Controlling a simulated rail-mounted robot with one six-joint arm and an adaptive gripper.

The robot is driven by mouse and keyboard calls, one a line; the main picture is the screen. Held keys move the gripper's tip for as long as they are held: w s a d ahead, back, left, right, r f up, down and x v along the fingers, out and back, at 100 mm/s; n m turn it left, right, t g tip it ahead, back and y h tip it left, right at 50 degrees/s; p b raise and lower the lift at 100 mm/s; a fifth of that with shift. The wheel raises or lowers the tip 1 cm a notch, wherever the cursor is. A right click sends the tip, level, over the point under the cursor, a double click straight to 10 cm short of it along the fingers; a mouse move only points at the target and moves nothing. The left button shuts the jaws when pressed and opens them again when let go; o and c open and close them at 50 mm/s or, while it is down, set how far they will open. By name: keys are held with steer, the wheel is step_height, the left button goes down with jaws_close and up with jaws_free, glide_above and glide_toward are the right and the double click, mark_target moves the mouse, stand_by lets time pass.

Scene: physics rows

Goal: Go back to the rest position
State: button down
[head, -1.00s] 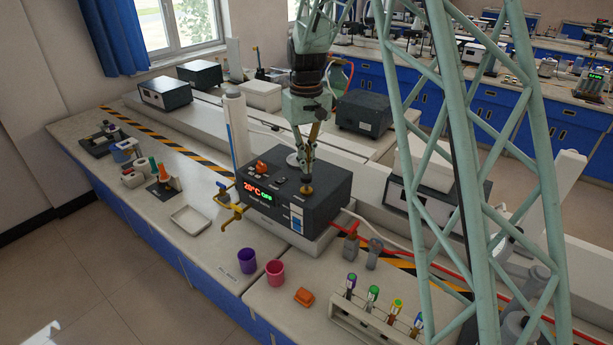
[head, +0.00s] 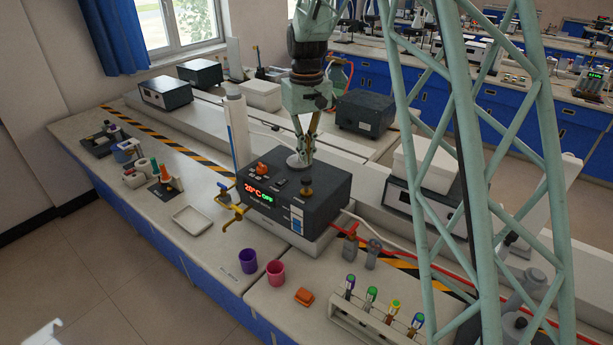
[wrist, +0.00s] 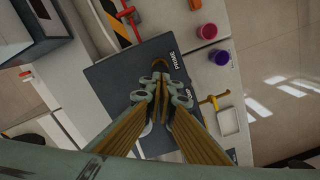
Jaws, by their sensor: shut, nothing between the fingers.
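My gripper (head: 302,160) is shut and empty. In the head view it hangs over the back part of the dark control box (head: 270,212), which shows 20°C and OFF on its front. A brass knob (head: 306,187) stands on the box top, to the right of and below my fingertips in the picture. In the wrist view my gripper (wrist: 160,68) points down over the dark box top (wrist: 108,88), its fingertips together. The fingertips hide part of the box top there.
A purple cup (head: 247,260), a pink cup (head: 275,272) and an orange block (head: 304,297) stand in front of the box. A tube rack (head: 372,330) is at lower right. Yellow valves (head: 228,204) and a tall white column (head: 236,130) are at the box's left.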

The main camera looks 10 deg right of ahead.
steer(key=shift+r, duration=0.3)
steer(key=shift+s+r, duration=0.1)
steer(key=s+r+t+b, duration=0.1)
steer(key=s+r+b, duration=0.1)
steer(key=s+r, duration=0.45)
steer(key=s+r+m+b, duration=0.1)
steer(key=s+r+b, duration=0.15)
steer(key=s, duration=0.75)
steer(key=s+r+t+b, duration=0.1)
steer(key=s+r, duration=0.4)
steer(key=s, duration=0.4)
steer(key=s+f+t+b, duration=0.1)
steer(key=s+f+b, duration=0.1)
steer(key=s, duration=1.1)
steer(key=s+f+t+b, duration=0.1)
steer(key=s+f+b, duration=0.2)
steer(key=s, duration=1)
steer(key=shift+s+f+m+b, duration=0.15)
steer(key=shift+s+m+b, duration=0.15)
steer(key=shift+m+b, duration=0.15)
steer(key=c, duration=3.4)
jaws_free()
